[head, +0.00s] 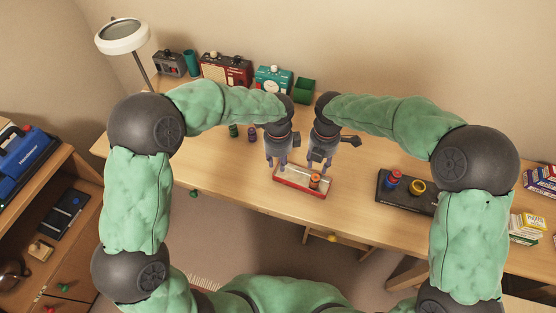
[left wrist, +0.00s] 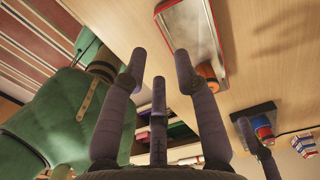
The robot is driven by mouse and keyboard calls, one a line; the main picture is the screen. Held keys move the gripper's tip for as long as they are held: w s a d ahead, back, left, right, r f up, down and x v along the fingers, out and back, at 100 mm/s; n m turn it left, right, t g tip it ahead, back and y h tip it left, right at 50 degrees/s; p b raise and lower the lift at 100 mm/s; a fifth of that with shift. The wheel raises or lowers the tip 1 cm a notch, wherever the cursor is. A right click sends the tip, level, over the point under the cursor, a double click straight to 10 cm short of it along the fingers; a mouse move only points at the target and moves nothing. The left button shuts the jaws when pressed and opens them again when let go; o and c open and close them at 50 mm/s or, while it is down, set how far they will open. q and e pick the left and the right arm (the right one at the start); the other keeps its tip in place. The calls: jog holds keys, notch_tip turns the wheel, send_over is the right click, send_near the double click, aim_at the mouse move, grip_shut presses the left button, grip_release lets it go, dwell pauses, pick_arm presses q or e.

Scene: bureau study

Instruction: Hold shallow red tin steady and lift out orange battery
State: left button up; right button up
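The shallow red tin (head: 290,183) lies on the desk front, with a pale inside and red rim. It also shows in the left wrist view (left wrist: 190,32). The orange battery (head: 315,182) stands in its right part; the wrist view shows it (left wrist: 207,72) partly behind a finger. My left gripper (head: 276,166) is over the tin's left end, its fingers spread and empty; the wrist view shows them apart (left wrist: 160,72). My right gripper (head: 318,168) hangs over the tin just behind the battery, its fingers apart with nothing visible between them. Contact with the tin is unclear.
Green (head: 233,131) and purple (head: 252,134) cylinders stand behind my left gripper. Boxed devices (head: 226,70) and a green bin (head: 305,91) line the back.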

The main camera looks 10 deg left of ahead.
aim_at(278, 178)
pick_arm(q)
notch_tip(278, 178, down, 11)
jog(key=shift+r, duration=0.15)
dwell(0.4)
grip_shut()
dwell(0.3)
